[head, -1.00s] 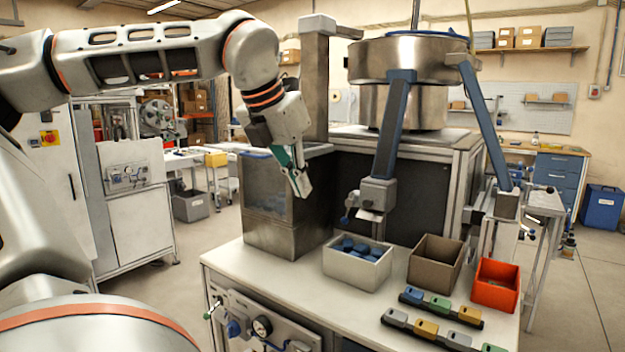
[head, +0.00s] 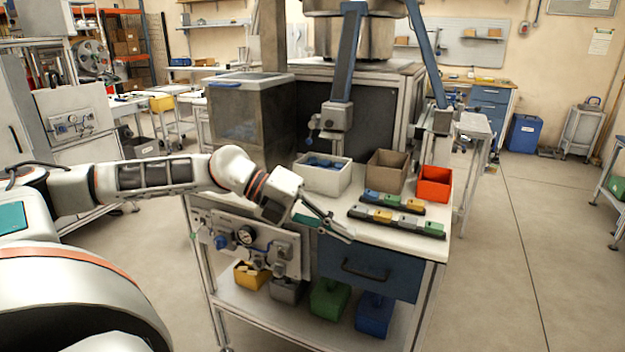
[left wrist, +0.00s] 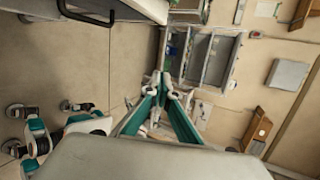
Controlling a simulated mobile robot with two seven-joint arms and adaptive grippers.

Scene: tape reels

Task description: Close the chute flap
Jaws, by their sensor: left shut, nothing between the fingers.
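A blue chute (head: 347,60) slopes down from the steel bowl to a grey end block (head: 336,117) above the table. A small knobbed part (head: 312,124) sticks out on the block's left side. The flap at the chute mouth is too small to tell open from shut. A second blue chute (head: 427,58) comes down at the right. My left gripper (head: 346,234) is shut and empty, low at the table's front edge, in front of the part strips and well away from the chute mouth. Its closed fingers show in the left wrist view (left wrist: 161,84). My right gripper is out of view.
On the table (head: 300,206) stand a white bin (head: 322,181) with blue parts, a brown bin (head: 387,174) and a red bin (head: 434,185). Strips of coloured blocks (head: 402,221) lie in front of them. A blue drawer (head: 368,268) is below. Floor at right is clear.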

